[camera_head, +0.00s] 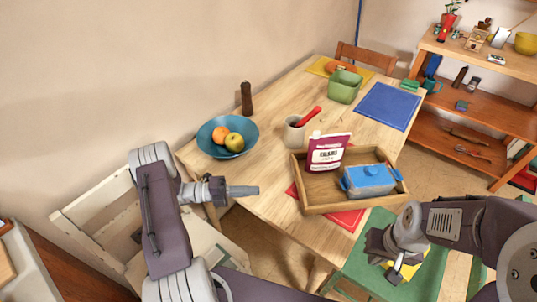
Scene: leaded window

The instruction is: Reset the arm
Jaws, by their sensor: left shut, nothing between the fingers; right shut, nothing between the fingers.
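My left gripper (243,190) is shut and empty. It points right, in front of the near left edge of the wooden table (262,188), and its arm comes up from the bottom left. My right gripper (385,262) is shut and empty. It shows low at the right, over the green seat of a chair (358,262) and clear of the tray. Its arm comes in from the right edge, and its fingertips are small and hard to make out. I cannot tell whether either gripper touches anything.
The table holds a blue bowl (207,149) of fruit, a dark mill (246,99), a mug (294,136), a wooden tray (310,201) with a pouch (327,153) and blue-lidded dish (371,178), and a green bin (344,88). A white chair (95,205) stands left, shelves (470,95) right.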

